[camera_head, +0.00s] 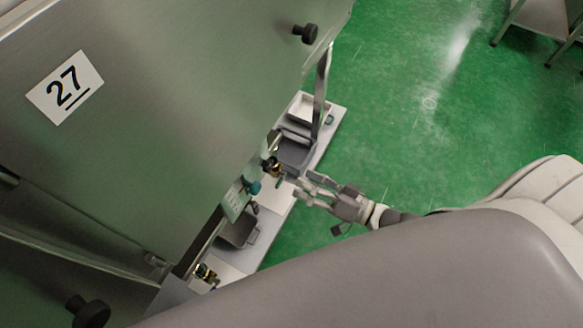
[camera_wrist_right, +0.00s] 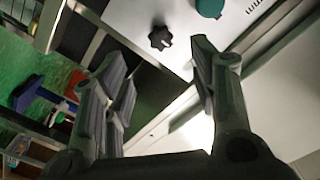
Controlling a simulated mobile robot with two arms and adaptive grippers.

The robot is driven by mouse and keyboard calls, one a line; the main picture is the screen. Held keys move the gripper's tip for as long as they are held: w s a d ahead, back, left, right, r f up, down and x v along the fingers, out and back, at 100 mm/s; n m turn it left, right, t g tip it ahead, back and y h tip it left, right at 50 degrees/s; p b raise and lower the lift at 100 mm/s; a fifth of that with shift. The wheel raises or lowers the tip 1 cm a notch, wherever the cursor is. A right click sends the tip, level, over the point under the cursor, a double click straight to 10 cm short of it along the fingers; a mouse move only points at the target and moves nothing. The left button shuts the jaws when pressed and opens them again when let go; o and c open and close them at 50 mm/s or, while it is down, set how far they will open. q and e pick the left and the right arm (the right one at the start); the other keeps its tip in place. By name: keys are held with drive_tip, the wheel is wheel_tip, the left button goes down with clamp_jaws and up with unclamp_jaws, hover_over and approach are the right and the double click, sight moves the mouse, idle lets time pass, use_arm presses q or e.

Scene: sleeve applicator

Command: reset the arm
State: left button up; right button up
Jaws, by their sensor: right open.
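My right gripper (camera_head: 303,188) reaches in from the right in the head view. It is beside the low shelf of the machine, with its fingers pointing left toward the machine. In the right wrist view my right gripper (camera_wrist_right: 158,70) has its fingers spread wide, and nothing is between them. My left gripper is in neither view.
A large steel machine panel (camera_head: 160,110) marked 27 fills the left. Grey bins (camera_head: 297,152) stand on the light shelf (camera_head: 328,128). A black knob (camera_wrist_right: 160,38) and a teal knob (camera_wrist_right: 210,7) show ahead of the fingers.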

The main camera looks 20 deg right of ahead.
drive_tip(key=shift+s+d, duration=0.45)
drive_tip(key=shift+s, duration=0.1)
drive_tip(key=s+d+f+g+h, duration=0.2)
drive_tip(key=d+f+h, duration=0.15)
drive_tip(key=f, duration=0.75)
drive_tip(key=s+d+f+g+h, duration=0.25)
drive_tip(key=f+h, duration=0.25)
drive_tip(key=f, duration=0.7)
drive_tip(key=s+a+f+n+g, duration=0.1)
drive_tip(key=s+f+g, duration=0.2)
drive_tip(key=s+f, duration=0.2)
drive_tip(key=s+a+f+g+h, duration=0.1)
drive_tip(key=s+f, duration=0.3)
drive_tip(key=s, duration=0.6)
drive_tip(key=s+a+f+n+g+h, duration=0.1)
drive_tip(key=s+f+g, duration=0.3)
drive_tip(key=s, duration=0.4)
drive_tip(key=shift+s+f+n+g, duration=0.3)
drive_tip(key=shift+s+f+g, duration=0.05)
drive_tip(key=shift+f, duration=0.5)
drive_tip(key=shift+h, duration=0.25)
